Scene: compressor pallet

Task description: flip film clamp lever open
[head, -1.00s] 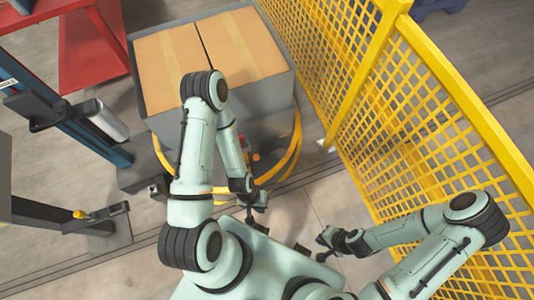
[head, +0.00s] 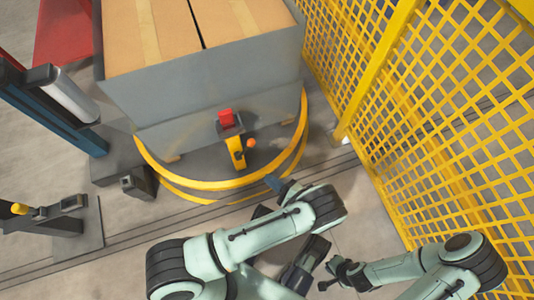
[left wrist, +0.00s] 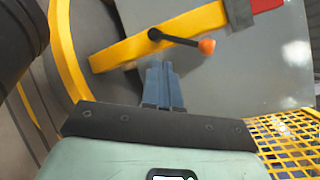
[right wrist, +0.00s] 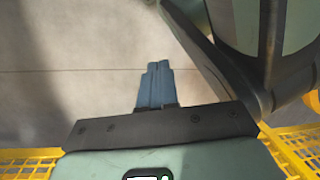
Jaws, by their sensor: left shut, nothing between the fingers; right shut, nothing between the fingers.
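The film clamp (head: 237,150) is a yellow piece with a red part (head: 226,118) above it, low on the pallet's near side. Its lever shows in the left wrist view as a black rod with an orange knob (left wrist: 206,46), lying across a yellow bar (left wrist: 160,40). My left gripper (head: 272,181) is below and right of the clamp. In the left wrist view its blue fingers (left wrist: 160,70) are shut and empty, just below the lever and apart from the knob. My right gripper (right wrist: 156,70) is shut and empty over bare floor.
Cardboard boxes (head: 205,25) sit in grey wrapping (head: 210,80) above a yellow-rimmed turntable (head: 190,184). A yellow mesh fence (head: 440,120) runs along the right. A blue column (head: 60,115) stands at left. Floor between turntable and fence is clear.

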